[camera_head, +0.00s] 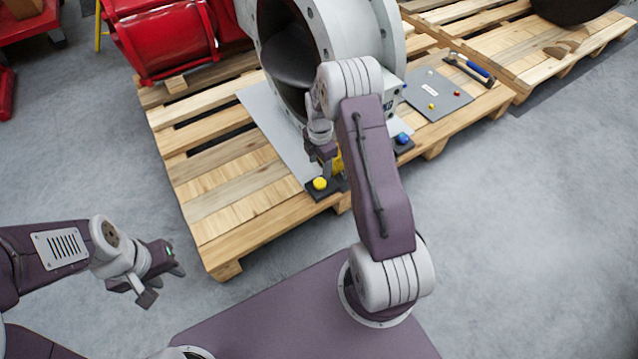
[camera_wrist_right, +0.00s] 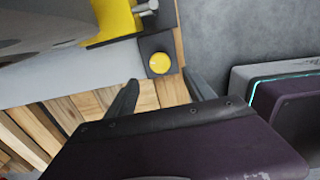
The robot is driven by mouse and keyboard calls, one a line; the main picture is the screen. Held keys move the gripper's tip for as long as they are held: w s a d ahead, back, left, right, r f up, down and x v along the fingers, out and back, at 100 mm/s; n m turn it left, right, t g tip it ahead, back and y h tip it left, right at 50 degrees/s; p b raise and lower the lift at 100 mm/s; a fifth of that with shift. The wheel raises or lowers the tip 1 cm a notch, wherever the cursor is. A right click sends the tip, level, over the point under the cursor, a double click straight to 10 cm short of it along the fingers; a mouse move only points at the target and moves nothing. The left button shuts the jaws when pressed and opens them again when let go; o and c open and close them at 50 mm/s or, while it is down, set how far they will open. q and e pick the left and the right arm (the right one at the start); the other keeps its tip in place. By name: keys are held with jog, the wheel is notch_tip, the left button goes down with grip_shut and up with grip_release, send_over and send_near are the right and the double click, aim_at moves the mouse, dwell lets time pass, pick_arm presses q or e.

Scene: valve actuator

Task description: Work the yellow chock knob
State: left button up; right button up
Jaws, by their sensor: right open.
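The yellow chock knob (camera_head: 320,183) is a small round knob on a dark base plate (camera_head: 313,194) at the near edge of the wooden pallet. It also shows in the right wrist view (camera_wrist_right: 160,63), just beyond the fingertips and between their lines. My right gripper (camera_wrist_right: 163,82) is open and empty, with its two dark fingers spread. In the head view my right gripper (camera_head: 325,158) is close by the knob, partly hidden by my own arm. I see no contact with the knob. My left gripper (camera_head: 164,284) is open and empty over the floor at lower left.
A large grey valve body (camera_head: 375,35) stands on the pallet (camera_head: 225,210) behind the knob. A blue knob (camera_head: 402,138) sits to the right. Red equipment (camera_head: 165,40) is at back left.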

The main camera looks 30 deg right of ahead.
aim_at(320, 182)
notch_tip(320, 182, down, 9)
jog(key=b, duration=0.7)
jog(key=shift+f, duration=0.1)
jog(key=shift+r, duration=0.2)
